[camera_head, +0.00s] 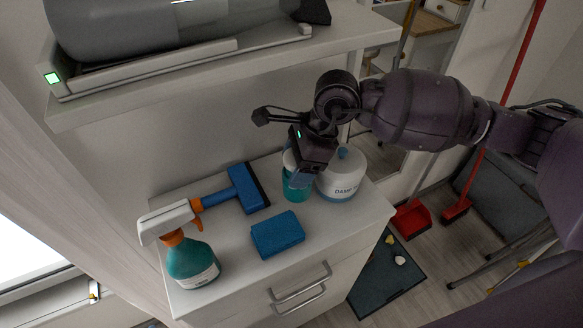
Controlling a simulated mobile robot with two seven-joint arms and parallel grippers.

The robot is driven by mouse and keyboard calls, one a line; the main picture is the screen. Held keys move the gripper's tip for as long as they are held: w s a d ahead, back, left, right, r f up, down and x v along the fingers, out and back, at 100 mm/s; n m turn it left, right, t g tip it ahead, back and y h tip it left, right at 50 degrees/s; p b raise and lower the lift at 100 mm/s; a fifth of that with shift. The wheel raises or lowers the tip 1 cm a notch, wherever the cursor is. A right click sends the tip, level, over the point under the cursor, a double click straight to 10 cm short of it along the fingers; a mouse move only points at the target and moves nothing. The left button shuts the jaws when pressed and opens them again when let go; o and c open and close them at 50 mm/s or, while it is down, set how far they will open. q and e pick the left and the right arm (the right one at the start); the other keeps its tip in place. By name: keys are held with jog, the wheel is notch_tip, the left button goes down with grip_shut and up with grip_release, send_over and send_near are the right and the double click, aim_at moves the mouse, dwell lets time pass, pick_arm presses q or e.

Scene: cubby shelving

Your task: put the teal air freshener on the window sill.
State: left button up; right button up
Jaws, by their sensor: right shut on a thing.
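The teal air freshener (294,192) stands toward the back of the white cabinet top (229,231), beside a white container. My right gripper (303,176) reaches down from the right and is shut on it, covering much of its upper part. The air freshener's base seems to be at or just above the cabinet top; I cannot tell if it touches. A bright window shows at the left edge, with a pale ledge (42,304) below it that looks like the window sill. My left gripper is not in view.
A teal spray bottle (192,263), a blue brush (246,188), a blue sponge (277,234) and the white container (341,176) share the cabinet top. A shelf (214,62) with a grey appliance (130,28) overhangs the back. A red dustpan (411,220) is on the floor.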

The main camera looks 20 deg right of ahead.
jog(key=shift+w+a, duration=0.15)
jog(key=shift+w, duration=0.7)
jog(key=shift+w+f, duration=0.15)
jog(key=shift+f, duration=1.6)
jog(key=shift+f, duration=0.1)
jog(key=o, duration=1)
